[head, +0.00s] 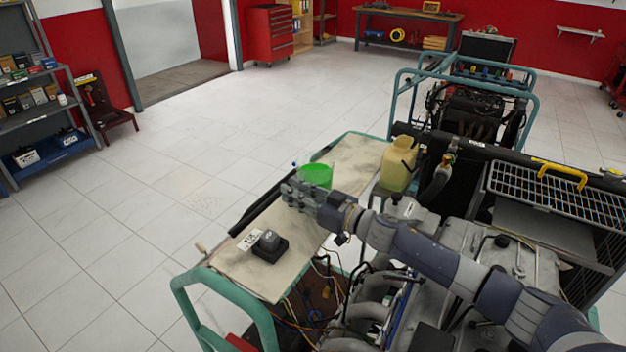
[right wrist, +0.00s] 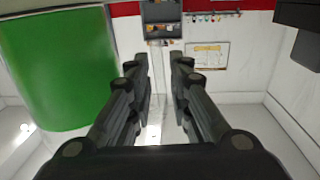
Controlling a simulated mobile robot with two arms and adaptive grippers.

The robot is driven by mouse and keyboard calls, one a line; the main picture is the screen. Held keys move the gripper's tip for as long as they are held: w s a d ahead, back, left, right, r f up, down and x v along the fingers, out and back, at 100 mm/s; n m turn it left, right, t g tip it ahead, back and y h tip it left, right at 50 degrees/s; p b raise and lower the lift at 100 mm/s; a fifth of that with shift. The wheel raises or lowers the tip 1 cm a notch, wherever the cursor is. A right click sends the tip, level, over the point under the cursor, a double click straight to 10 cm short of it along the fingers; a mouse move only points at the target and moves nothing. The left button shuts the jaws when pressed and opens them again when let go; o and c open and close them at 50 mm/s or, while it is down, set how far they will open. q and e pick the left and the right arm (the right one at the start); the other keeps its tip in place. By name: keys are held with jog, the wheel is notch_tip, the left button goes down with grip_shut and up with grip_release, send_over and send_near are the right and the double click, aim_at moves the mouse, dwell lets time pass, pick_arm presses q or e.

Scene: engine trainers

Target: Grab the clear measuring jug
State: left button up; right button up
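A green container (head: 315,174), which may be the clear measuring jug with green contents, stands on the pale board on top of the nearest engine trainer. It fills the left of the right wrist view (right wrist: 58,68), beside my fingers. My right gripper (head: 290,192) reaches in front of it and hides its lower part. In the right wrist view its two fingers (right wrist: 160,72) are apart. A pale, see-through strip (right wrist: 154,110) shows between them; I cannot tell whether it is the jug's handle. My left gripper is not in view.
A black box-shaped part (head: 268,246) lies on the board (head: 238,266) nearer the front. A yellowish jug (head: 398,165) stands to the right of the green container. A teal frame rail (head: 225,290) edges the trainer. The tiled floor (head: 130,230) to the left is clear.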

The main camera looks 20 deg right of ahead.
jog(key=shift+c, duration=0.4)
grip_shut()
jog(key=shift+r, duration=0.1)
